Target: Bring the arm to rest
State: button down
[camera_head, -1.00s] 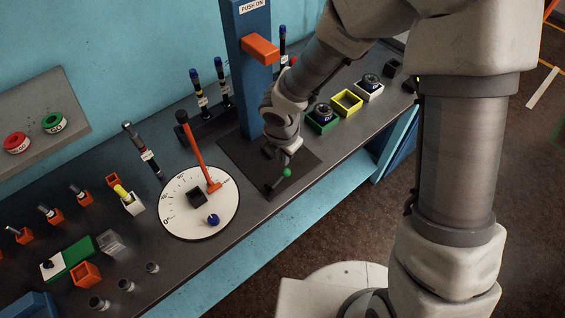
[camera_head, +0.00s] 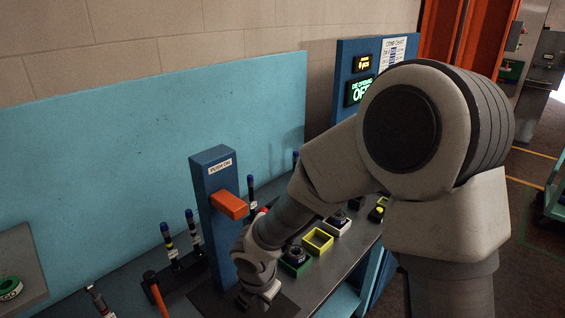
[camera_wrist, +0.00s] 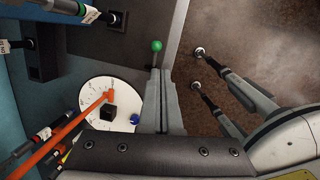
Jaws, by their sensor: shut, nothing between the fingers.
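My arm reaches down over the dark bench in the head view, and my gripper (camera_head: 262,296) is low beside the blue post marked PUSH ON. In the wrist view my gripper (camera_wrist: 158,74) has its two fingers together with nothing between them. A green ball knob (camera_wrist: 157,45) shows just beyond the fingertips; whether they touch it I cannot tell. The fingertips are over the bench near its front edge.
The blue post (camera_head: 213,200) with an orange block (camera_head: 229,204) stands close to my forearm. Green and yellow square holders (camera_head: 318,240) sit right of it. A white dial (camera_wrist: 92,92) with an orange lever (camera_wrist: 60,136) lies left of the fingers.

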jog(key=s+d+r+m+t+h+b, duration=0.2)
jog(key=d+r+m+b, duration=0.1)
jog(key=d+r+m, duration=1)
jog(key=s+d+r+m+y+b, duration=0.1)
jog(key=s+d+r+m, duration=0.1)
jog(key=s+m, duration=0.3)
jog(key=s+d+r+m+t+y+b, duration=0.1)
jog(key=s+d+m, duration=0.4)
jog(key=m, duration=0.6)
jog(key=shift+s+r+b, duration=0.6)
jog(key=shift+r+b, duration=0.05)
